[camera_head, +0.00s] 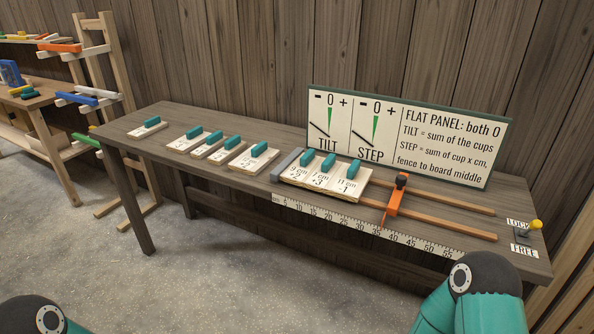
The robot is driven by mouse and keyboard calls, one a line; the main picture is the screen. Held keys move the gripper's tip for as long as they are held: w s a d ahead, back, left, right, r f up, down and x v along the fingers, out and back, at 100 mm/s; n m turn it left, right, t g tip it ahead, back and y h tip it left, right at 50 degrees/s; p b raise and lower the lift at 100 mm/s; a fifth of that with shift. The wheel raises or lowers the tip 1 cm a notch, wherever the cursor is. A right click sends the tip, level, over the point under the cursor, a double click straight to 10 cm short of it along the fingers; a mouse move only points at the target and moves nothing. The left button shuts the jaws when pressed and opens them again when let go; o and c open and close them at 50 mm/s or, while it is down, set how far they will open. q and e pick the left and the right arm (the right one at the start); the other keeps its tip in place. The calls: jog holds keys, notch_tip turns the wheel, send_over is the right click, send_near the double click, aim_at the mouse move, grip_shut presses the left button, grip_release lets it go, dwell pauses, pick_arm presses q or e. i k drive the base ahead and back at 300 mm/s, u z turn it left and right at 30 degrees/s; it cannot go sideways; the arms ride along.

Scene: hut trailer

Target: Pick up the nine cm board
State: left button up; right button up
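Three pale boards with teal handles lie side by side on the rails, right of a grey fence block (286,164). The leftmost board (299,173) carries small print that seems to read 9 cm, -2. The middle board (322,182) seems to read 7 cm, +3, and the right board (347,190) 11 cm, -1. The boards appear to touch. Neither of my grippers shows; only parts of my arms are at the bottom left and bottom right corners, well short of the boards.
An orange clamp (395,197) stands on the wooden rails (450,222), right of the boards. Several other handled boards lie on the table's left half. A sign panel (455,135) leans behind. A yellow-knobbed lever (533,228) is by LOCK and FREE labels. A rack (108,100) stands left.

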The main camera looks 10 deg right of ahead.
aim_at(298, 172)
jog(key=z, duration=0.1)
jog(key=i, duration=0.9)
jog(key=u, duration=0.1)
